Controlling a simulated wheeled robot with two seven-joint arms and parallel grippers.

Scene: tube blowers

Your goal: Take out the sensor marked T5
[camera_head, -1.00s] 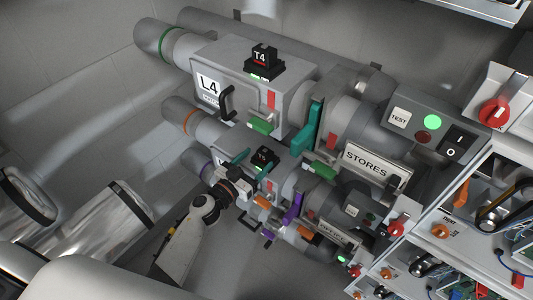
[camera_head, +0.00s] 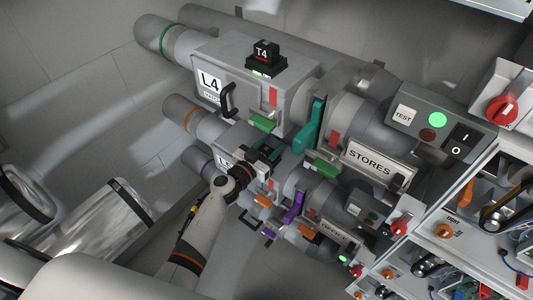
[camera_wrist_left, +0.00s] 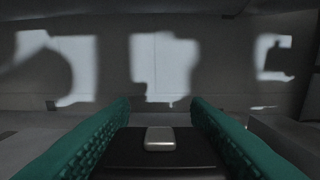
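My left gripper (camera_head: 268,150) is at the smaller housing marked L5 (camera_head: 226,163), over the spot where the small black sensor stood in the earlier head view. The gripper now covers that spot, so I cannot see the sensor or read its mark. In the left wrist view the two green fingers (camera_wrist_left: 160,106) stand apart. A dark block with a pale rectangle lies between them low in the picture; I cannot tell whether it is the sensor or part of the gripper. The right gripper is in neither view.
The larger housing L4 (camera_head: 241,68) carries a black sensor marked T4 (camera_head: 264,55). A teal lever (camera_head: 308,127), a STORES sign (camera_head: 369,165) and a control box (camera_head: 436,120) stand to the right. A purple lever (camera_head: 295,207) is below. Shiny pipes lie at the lower left.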

